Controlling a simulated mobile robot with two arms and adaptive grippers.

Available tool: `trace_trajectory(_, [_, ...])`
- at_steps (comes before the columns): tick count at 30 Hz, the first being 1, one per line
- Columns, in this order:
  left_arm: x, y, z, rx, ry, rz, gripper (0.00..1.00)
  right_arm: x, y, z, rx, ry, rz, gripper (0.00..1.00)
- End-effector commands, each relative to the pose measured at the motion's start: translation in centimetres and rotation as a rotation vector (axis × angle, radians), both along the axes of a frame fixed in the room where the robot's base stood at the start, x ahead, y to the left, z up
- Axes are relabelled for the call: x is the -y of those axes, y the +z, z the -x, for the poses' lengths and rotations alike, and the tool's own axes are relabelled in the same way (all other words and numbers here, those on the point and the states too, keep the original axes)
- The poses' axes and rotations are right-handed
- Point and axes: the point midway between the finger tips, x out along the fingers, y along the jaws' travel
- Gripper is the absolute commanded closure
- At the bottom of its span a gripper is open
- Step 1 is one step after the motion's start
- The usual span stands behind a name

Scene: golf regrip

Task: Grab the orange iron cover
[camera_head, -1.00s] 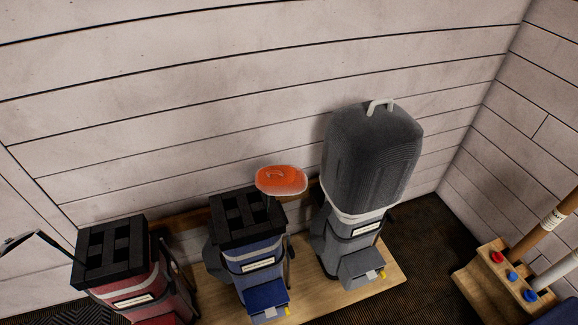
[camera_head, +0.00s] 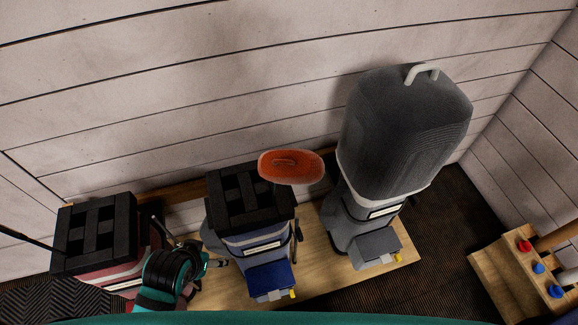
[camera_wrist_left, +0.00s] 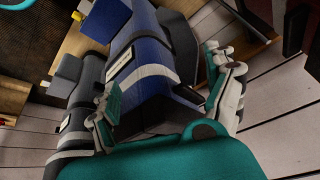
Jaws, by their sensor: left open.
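The orange iron cover (camera_head: 291,166) is an orange, rounded, flattened head cover with a pale edge. It stands up at the back right of the black divided top of the blue golf bag (camera_head: 262,250) in the head view. My left gripper (camera_head: 195,242) is open, low between the red bag and the blue bag, left of and below the cover and apart from it. In the left wrist view my left gripper's fingers (camera_wrist_left: 165,100) are spread in front of the blue bag (camera_wrist_left: 140,50). I cannot make out the cover there. My right gripper is in neither current view.
The red bag (camera_head: 118,272) stands left, partly hidden by my left arm. A grey bag with a tall dark hood (camera_head: 400,135) stands close right of the cover. The bags stand on a wooden platform (camera_head: 318,285) by the white plank wall. A wooden rack (camera_head: 508,285) is far right.

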Motion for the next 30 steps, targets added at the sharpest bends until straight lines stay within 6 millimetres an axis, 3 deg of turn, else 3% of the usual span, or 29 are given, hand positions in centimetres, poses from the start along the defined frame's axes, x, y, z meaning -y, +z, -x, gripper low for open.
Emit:
trace_trajectory(3, [-0.2, 2.9, -0.3, 0.043, 0.005, -0.002, 0.13, -0.2, -0.5, -0.5, 0.008, 0.0, -0.003, 0.6])
trace_trajectory(4, [-0.4, 4.0, -1.5, 0.096, 0.008, -0.008, 0.13, -0.3, -0.7, -0.7, 0.011, 0.0, -0.003, 0.6])
trace_trajectory(14, [-1.3, 8.1, -11.1, 0.496, -0.004, -0.014, 0.13, -0.4, -0.5, -1.4, 0.022, 0.0, -0.006, 0.6])
trace_trajectory(20, [-0.9, 13.0, -17.1, 0.812, -0.087, 0.022, 0.13, -0.4, -0.5, -1.3, 0.022, 0.0, -0.006, 0.6])
trace_trajectory(25, [1.4, 19.7, -21.5, 1.163, -0.304, 0.126, 0.13, -0.4, -0.6, -1.3, 0.02, 0.0, -0.005, 0.6])
trace_trajectory(30, [4.4, 24.6, -21.4, 1.396, -0.67, 0.297, 0.13, -0.3, -0.7, -1.2, 0.019, 0.0, -0.005, 0.6])
